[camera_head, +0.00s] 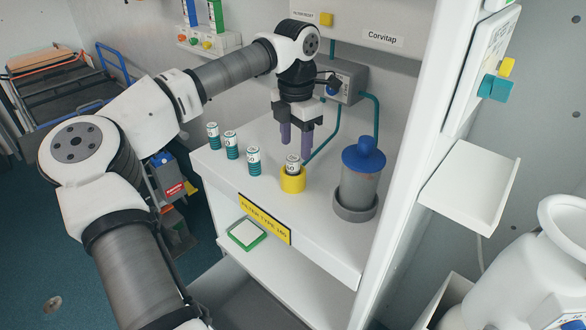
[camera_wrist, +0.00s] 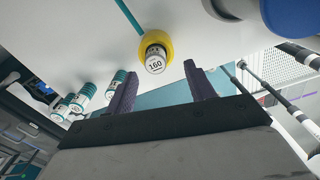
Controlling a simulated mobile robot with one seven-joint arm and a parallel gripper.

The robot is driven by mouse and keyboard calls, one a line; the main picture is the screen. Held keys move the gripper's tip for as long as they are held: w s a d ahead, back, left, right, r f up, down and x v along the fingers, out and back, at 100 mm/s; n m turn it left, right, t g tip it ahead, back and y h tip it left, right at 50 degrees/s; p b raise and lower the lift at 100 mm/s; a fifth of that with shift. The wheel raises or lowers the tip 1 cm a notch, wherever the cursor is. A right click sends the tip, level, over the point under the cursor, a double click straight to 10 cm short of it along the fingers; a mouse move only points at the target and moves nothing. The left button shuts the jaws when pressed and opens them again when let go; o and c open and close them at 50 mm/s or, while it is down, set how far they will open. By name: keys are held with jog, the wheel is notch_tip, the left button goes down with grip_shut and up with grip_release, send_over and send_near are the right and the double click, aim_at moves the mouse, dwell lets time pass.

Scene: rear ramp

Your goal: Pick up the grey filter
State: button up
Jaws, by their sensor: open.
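A small white-and-grey filter (camera_head: 292,163) stands upright in a yellow ring holder (camera_head: 293,181) on the white counter. In the wrist view its end reads 160 (camera_wrist: 155,58), and the yellow holder (camera_wrist: 146,44) surrounds its base. A larger grey cylinder with a blue cap (camera_head: 360,180) stands to the right in a grey cup. I cannot tell for certain which is meant by grey filter. My gripper (camera_head: 296,146) points down just above the small filter. Its purple fingers are apart and empty, one on each side of the filter in the wrist view (camera_wrist: 155,78).
Several white-and-teal filters (camera_head: 231,145) stand in a row left of the yellow holder. A yellow "FILTER TYPE 160" label (camera_head: 264,218) is on the counter front. Teal tubes run to a grey wall box (camera_head: 345,82). A white upright panel (camera_head: 408,150) bounds the right.

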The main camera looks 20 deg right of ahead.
aim_at(293, 157)
jog(key=f, duration=0.2)
jog(key=f+p, duration=0.1)
jog(key=f, duration=0.2)
jog(key=shift+w+a+f, duration=0.25)
jog(key=shift+f, duration=0.05)
jog(key=c, duration=1)
jog(key=shift+r, duration=0.15)
jog(key=shift+c, duration=0.2)
